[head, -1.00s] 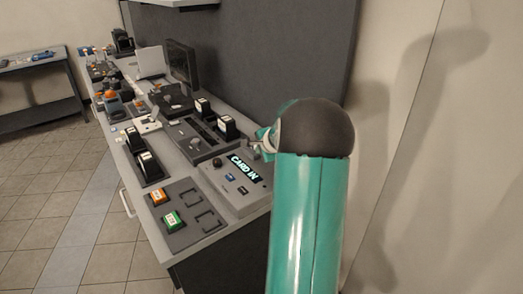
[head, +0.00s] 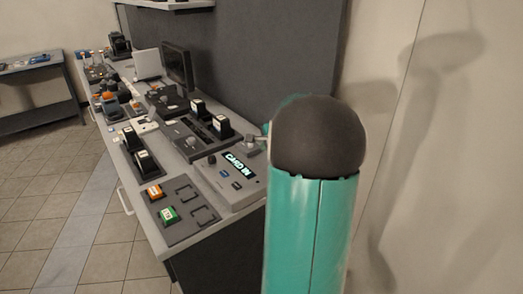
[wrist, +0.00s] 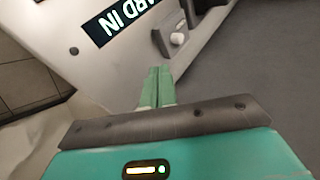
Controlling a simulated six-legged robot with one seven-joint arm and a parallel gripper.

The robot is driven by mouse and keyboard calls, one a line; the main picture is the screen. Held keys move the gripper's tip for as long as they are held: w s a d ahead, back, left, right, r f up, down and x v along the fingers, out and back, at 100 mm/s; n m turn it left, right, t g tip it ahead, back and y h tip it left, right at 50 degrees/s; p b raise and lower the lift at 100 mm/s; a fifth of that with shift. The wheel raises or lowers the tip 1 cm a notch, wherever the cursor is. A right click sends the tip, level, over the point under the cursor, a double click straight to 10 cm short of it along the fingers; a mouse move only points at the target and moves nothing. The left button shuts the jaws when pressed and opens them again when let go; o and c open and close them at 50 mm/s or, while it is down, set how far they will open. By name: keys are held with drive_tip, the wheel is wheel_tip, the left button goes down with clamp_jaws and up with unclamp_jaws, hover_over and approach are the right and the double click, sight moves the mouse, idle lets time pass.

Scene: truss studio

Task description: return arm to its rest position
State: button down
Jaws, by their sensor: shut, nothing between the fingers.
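My gripper (wrist: 158,88) shows in the wrist view with its two green fingers together and nothing between them. It is close to the grey device (wrist: 75,25) whose lit display (wrist: 118,18) reads CARD IN. In the head view my teal arm with its dark rounded joint fills the right of the centre and hides the gripper. The same device (head: 228,190) stands on the desk just left of my arm, its display lit.
The long desk (head: 205,233) carries a dark pad (head: 180,228) with an orange and a green block, black-and-white units, a monitor (head: 177,66) and several small items. A wall stands close on the right. Tiled floor (head: 45,200) is open at left. A second table (head: 35,68) stands far left.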

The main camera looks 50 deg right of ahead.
drive_tip(key=shift+v, duration=0.95)
